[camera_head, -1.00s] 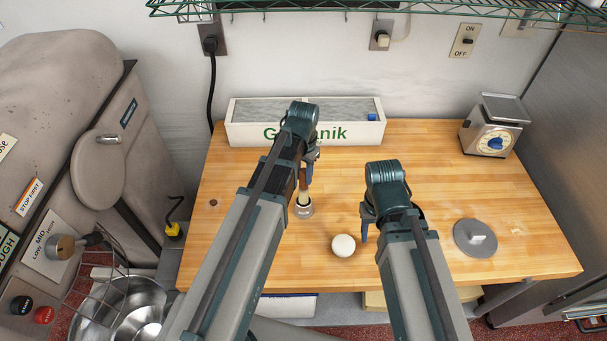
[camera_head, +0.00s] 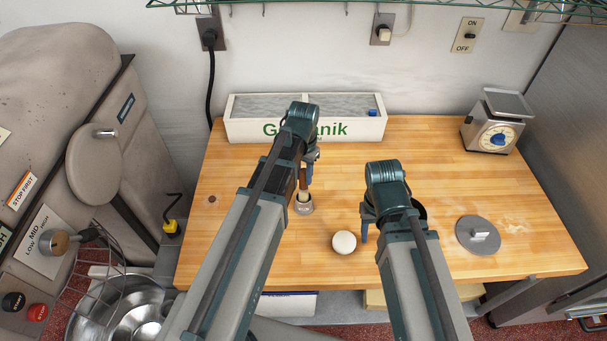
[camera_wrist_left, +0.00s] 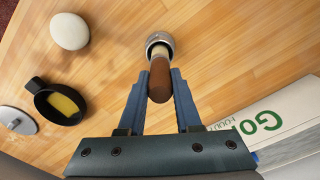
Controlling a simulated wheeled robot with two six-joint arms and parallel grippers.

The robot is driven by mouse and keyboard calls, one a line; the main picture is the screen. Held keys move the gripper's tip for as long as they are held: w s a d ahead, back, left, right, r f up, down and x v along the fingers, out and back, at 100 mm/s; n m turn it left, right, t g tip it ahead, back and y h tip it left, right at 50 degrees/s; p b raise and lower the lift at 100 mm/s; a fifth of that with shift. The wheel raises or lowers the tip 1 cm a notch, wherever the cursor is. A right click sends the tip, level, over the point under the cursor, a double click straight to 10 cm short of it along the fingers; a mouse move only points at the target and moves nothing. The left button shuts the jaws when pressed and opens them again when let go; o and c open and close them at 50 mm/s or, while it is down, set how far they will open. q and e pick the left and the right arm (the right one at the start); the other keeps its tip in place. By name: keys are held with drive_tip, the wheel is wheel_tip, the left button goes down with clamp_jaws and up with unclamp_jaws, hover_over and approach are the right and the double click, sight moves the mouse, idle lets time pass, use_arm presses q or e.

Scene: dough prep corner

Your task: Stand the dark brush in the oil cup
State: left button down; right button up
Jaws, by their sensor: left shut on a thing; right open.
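The brush (camera_wrist_left: 159,80) has a dark brown handle and a pale lower part. My left gripper (camera_head: 309,172) is shut on its handle, with the blue fingers on either side in the left wrist view (camera_wrist_left: 159,92). The small metallic oil cup (camera_head: 303,208) stands on the table directly below; it also shows in the left wrist view (camera_wrist_left: 160,38). The brush's lower end is at the cup's mouth and looks inside the rim; how deep is hidden. My right gripper (camera_head: 368,222) is open and empty above the table.
A white ball (camera_head: 344,243) lies right of the cup. A black pan with yellow contents (camera_wrist_left: 60,103) is mostly hidden behind my right gripper in the head view. A grey lid (camera_head: 478,235), scale (camera_head: 495,122) and white box (camera_head: 250,131) stand around.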

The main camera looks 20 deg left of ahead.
use_arm(q)
drive_tip(key=shift+f, duration=0.4)
drive_tip(key=shift+f+b, duration=0.2)
drive_tip(key=shift+b, duration=0.25)
drive_tip(key=shift+f+b, duration=0.5)
drive_tip(key=c, duration=0.5)
unclamp_jaws()
wheel_tip(320, 180, up, 14)
drive_tip(key=p, duration=1.4)
